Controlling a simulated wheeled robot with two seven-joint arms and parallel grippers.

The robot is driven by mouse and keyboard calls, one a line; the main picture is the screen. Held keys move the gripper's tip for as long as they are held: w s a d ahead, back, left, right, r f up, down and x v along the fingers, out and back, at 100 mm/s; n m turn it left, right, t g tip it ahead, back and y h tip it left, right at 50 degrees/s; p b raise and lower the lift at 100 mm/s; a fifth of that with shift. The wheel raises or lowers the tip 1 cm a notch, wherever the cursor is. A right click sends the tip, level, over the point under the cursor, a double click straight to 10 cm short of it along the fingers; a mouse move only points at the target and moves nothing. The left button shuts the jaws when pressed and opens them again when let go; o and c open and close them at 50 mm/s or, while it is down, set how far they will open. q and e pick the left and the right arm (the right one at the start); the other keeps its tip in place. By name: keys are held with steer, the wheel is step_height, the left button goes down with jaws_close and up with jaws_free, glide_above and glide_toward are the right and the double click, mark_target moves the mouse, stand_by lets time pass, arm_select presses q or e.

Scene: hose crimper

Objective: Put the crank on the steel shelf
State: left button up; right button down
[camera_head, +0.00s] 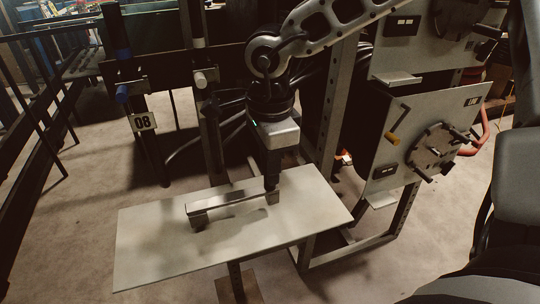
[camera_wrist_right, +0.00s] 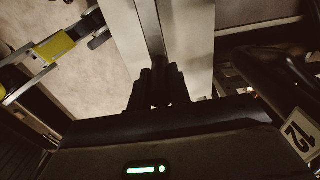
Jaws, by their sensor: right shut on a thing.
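The steel shelf (camera_head: 290,225) is a flat pale plate on a post in the lower middle of the head view. A long grey bar with a block at each end, which looks like the crank (camera_head: 225,201), is low over the plate. I cannot tell whether its blocks touch the plate. My right gripper (camera_head: 272,182) points down and is shut on the bar's right end. In the right wrist view the gripper (camera_wrist_right: 158,88) holds the bar (camera_wrist_right: 149,28) above the pale shelf (camera_wrist_right: 190,40). My left gripper is not in view.
A post with an 08 sign (camera_head: 143,122) stands behind left. The shelf's front and right parts are bare.

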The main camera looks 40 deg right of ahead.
steer(key=shift+f, duration=0.8)
steer(key=shift+f+b, duration=0.55)
steer(key=shift+b, duration=0.35)
steer(key=c, duration=1.2)
jaws_free()
